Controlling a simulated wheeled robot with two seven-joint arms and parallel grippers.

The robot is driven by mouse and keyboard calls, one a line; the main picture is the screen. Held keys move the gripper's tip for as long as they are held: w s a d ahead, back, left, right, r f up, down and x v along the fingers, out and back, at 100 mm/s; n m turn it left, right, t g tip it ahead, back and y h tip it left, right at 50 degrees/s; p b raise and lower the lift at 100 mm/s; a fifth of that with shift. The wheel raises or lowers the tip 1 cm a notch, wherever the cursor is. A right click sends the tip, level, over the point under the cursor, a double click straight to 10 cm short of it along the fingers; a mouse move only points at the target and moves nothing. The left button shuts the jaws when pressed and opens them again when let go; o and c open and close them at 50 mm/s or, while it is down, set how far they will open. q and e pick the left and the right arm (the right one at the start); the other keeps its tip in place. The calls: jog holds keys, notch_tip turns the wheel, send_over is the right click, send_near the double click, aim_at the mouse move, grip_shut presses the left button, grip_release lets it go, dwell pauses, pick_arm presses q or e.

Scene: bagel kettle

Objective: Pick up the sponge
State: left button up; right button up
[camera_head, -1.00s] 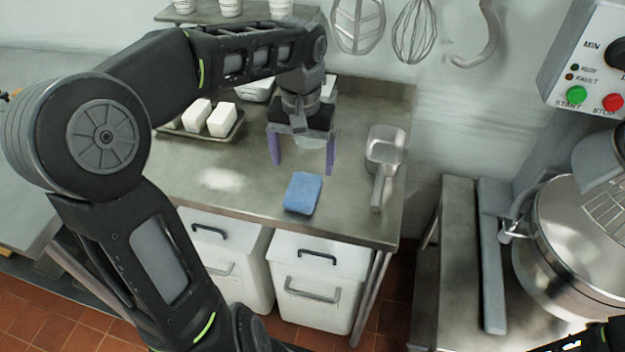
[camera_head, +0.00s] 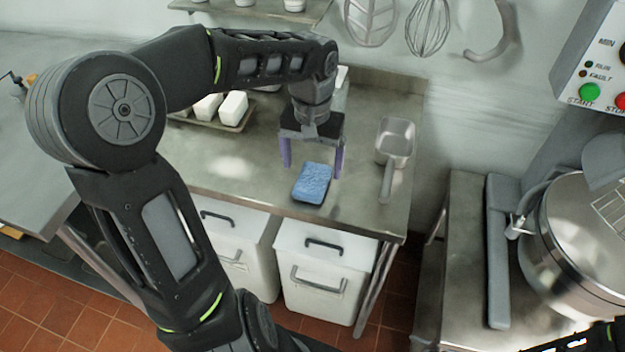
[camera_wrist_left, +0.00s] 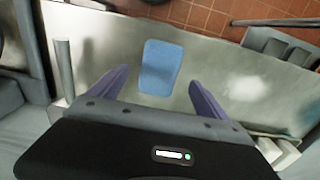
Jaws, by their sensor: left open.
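The blue sponge (camera_head: 312,183) lies flat on the steel table (camera_head: 240,178), close to its front edge. My left gripper (camera_head: 312,165) is open and empty, pointing down just behind the sponge, with its two purple fingers apart. In the left wrist view the sponge (camera_wrist_left: 160,67) lies ahead of the gap between the fingers (camera_wrist_left: 157,90), not between them. I cannot tell exactly how high the fingertips are above the table. My right gripper is not clearly shown.
A metal scoop (camera_head: 394,145) lies right of the sponge. A tray (camera_head: 232,126) with white blocks is at the back left, partly behind my arm. White bins (camera_head: 322,265) stand under the table.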

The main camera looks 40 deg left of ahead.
aim_at(312, 177)
pick_arm(q)
jog(key=shift+f, duration=2)
jog(key=c, duration=1.5)
jog(key=shift+o, duration=0.2)
notch_tip(312, 177, up, 10)
